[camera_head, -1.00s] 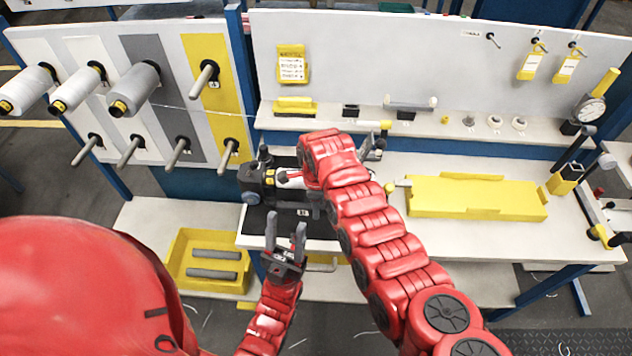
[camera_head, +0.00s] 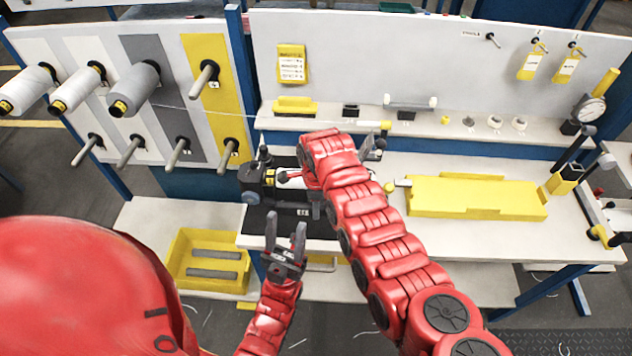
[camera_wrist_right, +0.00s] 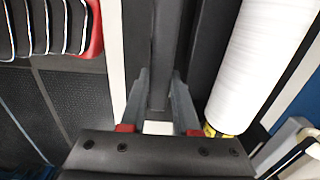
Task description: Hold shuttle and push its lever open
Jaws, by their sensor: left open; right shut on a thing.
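The dark shuttle (camera_head: 252,180) lies on a dark mat (camera_head: 325,245) at the front left of the bench, partly hidden by my right arm. In the right wrist view, a white yarn roll (camera_wrist_right: 262,60) lies beside a dark bar of the shuttle (camera_wrist_right: 168,55). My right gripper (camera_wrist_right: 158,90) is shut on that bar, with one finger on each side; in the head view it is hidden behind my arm. My left gripper (camera_head: 285,228) is open and empty, fingers upward, in front of the mat and apart from the shuttle. I cannot make out the lever clearly.
A yellow bin (camera_head: 180,268) with grey rods is at the lower left. A yellow tray (camera_head: 475,197) lies on the bench (camera_head: 430,235) to the right. A pegboard (camera_head: 65,125) with spools stands at the left, and a narrow shelf (camera_head: 430,128) runs behind the bench.

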